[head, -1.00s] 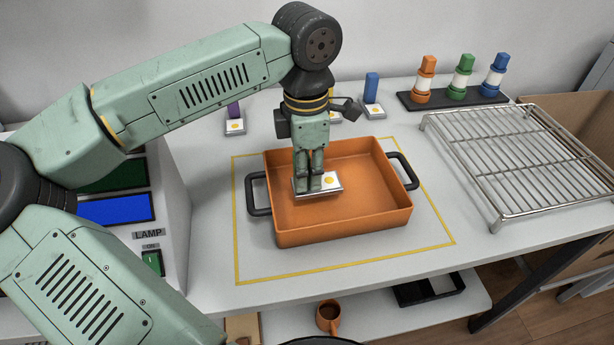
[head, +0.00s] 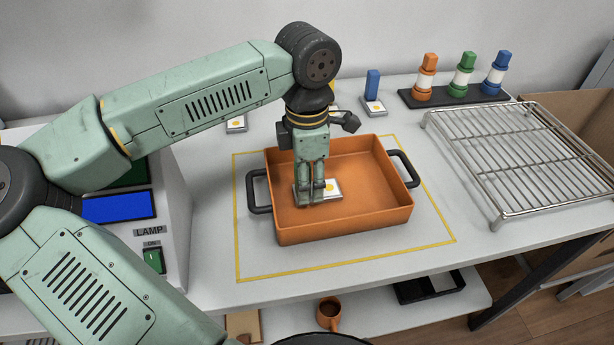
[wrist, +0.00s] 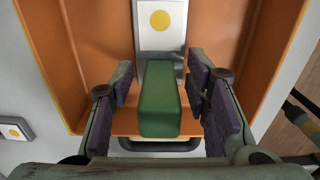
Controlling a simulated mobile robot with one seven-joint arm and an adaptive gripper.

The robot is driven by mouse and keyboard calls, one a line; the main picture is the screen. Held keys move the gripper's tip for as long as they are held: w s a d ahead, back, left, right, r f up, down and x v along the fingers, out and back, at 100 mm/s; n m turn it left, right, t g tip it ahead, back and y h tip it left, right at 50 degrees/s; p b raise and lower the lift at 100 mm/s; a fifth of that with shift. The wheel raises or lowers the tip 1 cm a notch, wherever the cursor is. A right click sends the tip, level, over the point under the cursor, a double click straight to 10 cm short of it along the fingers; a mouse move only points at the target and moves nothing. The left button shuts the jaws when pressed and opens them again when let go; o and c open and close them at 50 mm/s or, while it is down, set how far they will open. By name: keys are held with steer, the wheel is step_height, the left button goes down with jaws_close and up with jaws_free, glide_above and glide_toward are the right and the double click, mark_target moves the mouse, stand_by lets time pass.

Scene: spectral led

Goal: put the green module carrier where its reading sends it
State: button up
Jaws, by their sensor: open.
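The green module carrier has a silver plate (head: 333,187) with a yellow dot and an upright green block (wrist: 159,105) as its handle. It sits inside the orange tray (head: 345,225), left of the middle, and looks flat on the floor. My gripper (head: 311,196) reaches down into the tray over the carrier. In the wrist view my gripper (wrist: 163,85) is open, with a finger on each side of the green block and gaps visible. In the head view my fingers hide the green block. A lit blue screen (head: 118,207) is on the lamp box at left.
A wire rack (head: 520,160) stands right of the tray. Orange, green and blue posts (head: 464,78) stand on a black base behind. A blue-handled carrier (head: 373,92) and other partly hidden carriers stand at the back. A yellow outline surrounds the tray.

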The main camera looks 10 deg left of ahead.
steer(key=shift+r, duration=0.1)
step_height(320, 180, up, 12)
steer(key=shift+r+b, duration=0.1)
steer(key=shift+b, duration=0.7)
steer(key=shift+s, duration=0.1)
